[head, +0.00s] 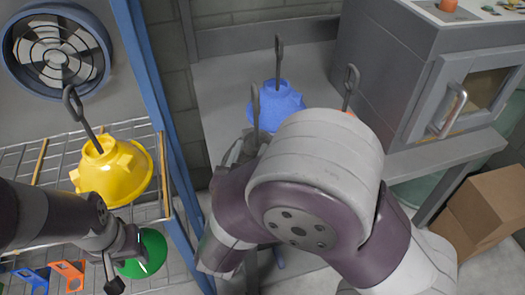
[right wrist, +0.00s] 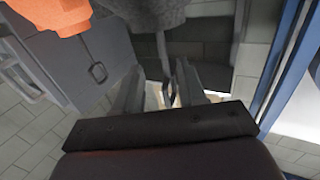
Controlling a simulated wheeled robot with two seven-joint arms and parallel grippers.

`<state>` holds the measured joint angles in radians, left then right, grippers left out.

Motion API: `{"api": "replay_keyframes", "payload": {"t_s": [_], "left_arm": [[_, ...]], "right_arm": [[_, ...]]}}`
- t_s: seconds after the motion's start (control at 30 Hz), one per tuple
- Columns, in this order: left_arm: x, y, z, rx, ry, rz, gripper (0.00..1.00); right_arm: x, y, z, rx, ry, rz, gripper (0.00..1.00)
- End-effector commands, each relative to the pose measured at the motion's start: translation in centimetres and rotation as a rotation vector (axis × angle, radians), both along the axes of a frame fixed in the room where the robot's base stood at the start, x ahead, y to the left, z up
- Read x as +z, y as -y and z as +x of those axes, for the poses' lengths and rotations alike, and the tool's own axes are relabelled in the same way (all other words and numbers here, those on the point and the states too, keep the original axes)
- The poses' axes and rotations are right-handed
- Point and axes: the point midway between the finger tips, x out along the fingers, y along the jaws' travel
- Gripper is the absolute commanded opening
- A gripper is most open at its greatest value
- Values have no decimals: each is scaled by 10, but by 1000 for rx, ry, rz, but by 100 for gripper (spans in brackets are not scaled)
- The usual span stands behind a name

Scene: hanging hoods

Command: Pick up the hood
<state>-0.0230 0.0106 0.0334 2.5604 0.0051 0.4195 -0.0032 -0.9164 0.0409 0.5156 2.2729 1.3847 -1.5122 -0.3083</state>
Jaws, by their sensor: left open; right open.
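A yellow hood (head: 118,172) with a grey looped rod stands at the left on a wire shelf. A blue hood (head: 277,100) with a similar rod stands on the grey table. A green hood (head: 147,252) is partly hidden behind my open left gripper (head: 124,262). In the right wrist view, a dark grey hood (right wrist: 172,12) is at the top and an orange hood (right wrist: 55,14) at upper left. The grey hood's rod and loop reach down between the fingers of my open right gripper (right wrist: 168,88).
Blue rack posts (head: 150,85) stand between the shelf and the table (head: 225,85). A grey cabinet (head: 395,60) with a handled door is at the right. A cardboard box (head: 485,210) is at the lower right. Small blue and orange brackets (head: 68,272) lie at lower left.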

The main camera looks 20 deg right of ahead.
Motion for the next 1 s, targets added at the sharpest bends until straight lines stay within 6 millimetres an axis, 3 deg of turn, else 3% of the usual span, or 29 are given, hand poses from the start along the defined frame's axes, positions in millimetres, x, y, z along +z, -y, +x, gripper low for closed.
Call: {"api": "replay_keyframes", "payload": {"t_s": [0.2, 0.53, 0.83, 0.87, 0.97, 1.0], "left_arm": [[1, 0, 0, 0, 0, 0, 43], [3, 0, 0, 0, 1, 0, 43], [3, 0, 0, 0, 0, 0, 43], [3, 0, 0, 0, 0, 0, 43], [3, 0, 0, 0, 0, 0, 43], [3, 0, 0, 0, 0, 0, 43]], "right_arm": [[2, 23, 43, -7, 1, 0, 41], [8, 43, 89, -5, 0, 2, 41], [7, 48, 100, 1, 0, 2, 41], [7, 48, 100, 1, 0, 2, 37], [7, 48, 100, 1, 0, 2, 5], [7, 48, 100, 1, 0, 2, 0]]}}
